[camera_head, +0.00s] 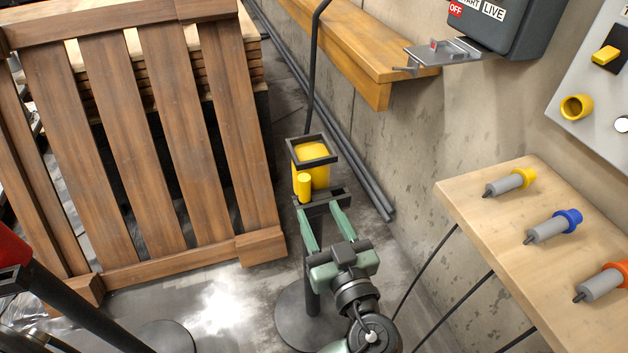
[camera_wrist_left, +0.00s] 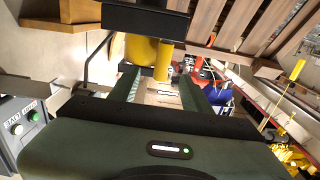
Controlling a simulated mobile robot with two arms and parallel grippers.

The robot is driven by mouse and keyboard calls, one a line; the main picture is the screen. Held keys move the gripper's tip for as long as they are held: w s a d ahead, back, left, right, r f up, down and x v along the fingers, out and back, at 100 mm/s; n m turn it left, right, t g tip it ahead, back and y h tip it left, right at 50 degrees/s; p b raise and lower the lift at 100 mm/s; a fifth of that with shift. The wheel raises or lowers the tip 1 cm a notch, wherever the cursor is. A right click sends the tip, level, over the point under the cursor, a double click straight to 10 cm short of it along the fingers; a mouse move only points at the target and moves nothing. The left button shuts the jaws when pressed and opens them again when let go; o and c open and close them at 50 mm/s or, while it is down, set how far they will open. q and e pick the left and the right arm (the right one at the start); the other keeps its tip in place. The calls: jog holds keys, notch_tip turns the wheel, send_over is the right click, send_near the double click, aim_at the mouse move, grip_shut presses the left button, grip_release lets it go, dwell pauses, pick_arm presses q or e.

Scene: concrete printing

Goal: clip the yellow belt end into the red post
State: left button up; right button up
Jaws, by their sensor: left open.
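The yellow post head (camera_head: 318,172) stands in a black frame on a dark pole in the middle of the head view. A short yellow cylinder, seemingly the belt end (camera_head: 304,187), sits against its near side; it also shows in the left wrist view (camera_wrist_left: 162,62). My left gripper (camera_head: 319,217) is open, its green fingers just short of the yellow cylinder, with no visible hold on it. The cylinder lies between the finger lines in the wrist view. The red post (camera_head: 10,248) is cut off at the left edge. My right gripper is out of view.
A slatted wooden pallet (camera_head: 150,140) stands upright on the left. A wooden bench (camera_head: 560,260) with yellow, blue and orange-ended connectors is on the right. A wooden shelf (camera_head: 365,45) lines the concrete wall. Wet floor (camera_head: 220,300) lies open between the posts.

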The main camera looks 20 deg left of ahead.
aim_at(306, 191)
pick_arm(q)
jog(key=shift+w+a+r+p, duration=0.2)
jog(key=shift+w+a+p, duration=0.2)
jog(key=shift+w+a, duration=0.35)
jog(key=p+x, duration=0.1)
jog(key=x, duration=0.2)
jog(key=shift+w+a+f, duration=0.1)
jog(key=shift+w+a, duration=0.05)
jog(key=shift+w, duration=0.1)
jog(key=shift+w+a+f, duration=0.1)
jog(key=shift+w+a, duration=0.1)
jog(key=shift+w, duration=0.05)
grip_shut()
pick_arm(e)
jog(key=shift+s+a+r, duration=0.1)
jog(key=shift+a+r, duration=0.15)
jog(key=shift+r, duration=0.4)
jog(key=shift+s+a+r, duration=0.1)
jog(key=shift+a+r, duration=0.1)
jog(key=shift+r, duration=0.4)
